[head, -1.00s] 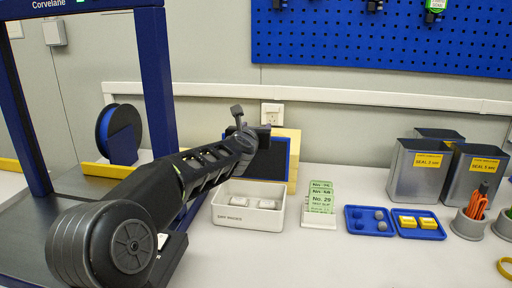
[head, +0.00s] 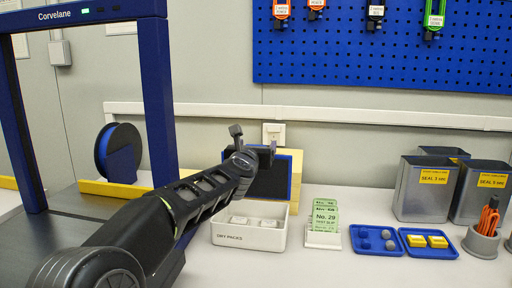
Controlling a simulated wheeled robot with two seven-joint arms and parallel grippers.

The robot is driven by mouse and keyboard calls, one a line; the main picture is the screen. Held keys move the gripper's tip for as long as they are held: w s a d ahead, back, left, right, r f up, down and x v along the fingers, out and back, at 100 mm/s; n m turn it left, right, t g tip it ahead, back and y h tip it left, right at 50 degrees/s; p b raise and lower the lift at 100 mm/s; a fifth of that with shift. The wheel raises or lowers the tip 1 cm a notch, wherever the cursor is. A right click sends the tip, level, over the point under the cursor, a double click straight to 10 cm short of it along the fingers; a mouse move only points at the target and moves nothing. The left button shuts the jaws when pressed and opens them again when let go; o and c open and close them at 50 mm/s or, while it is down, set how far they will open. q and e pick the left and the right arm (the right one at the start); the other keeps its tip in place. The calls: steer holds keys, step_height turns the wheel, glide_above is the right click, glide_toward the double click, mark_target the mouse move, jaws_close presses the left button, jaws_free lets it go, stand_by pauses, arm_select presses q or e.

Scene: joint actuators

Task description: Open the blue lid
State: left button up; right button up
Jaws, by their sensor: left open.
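A light wooden box (head: 296,172) stands against the back wall. A dark panel with a blue border (head: 264,182) faces me on its front; it is probably the blue lid, but I cannot tell whether it is shut. My left gripper (head: 255,142) is open at the panel's upper edge, one finger up at the left and the other near the box's top. Its hand hides the panel's upper left part, and I cannot tell whether it touches. My right gripper is not in view.
A white tray of packs (head: 249,235) stands in front of the box. Right of it are a green slip holder (head: 323,239), two blue trays (head: 377,251) and grey metal bins (head: 425,203). A blue-framed rig (head: 158,100) with a spool rises at left.

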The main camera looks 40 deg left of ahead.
arm_select(q)
steer(key=shift+s+d, duration=0.1)
steer(key=v, duration=0.7)
steer(key=shift+s, duration=0.25)
steer(key=shift+d, duration=0.1)
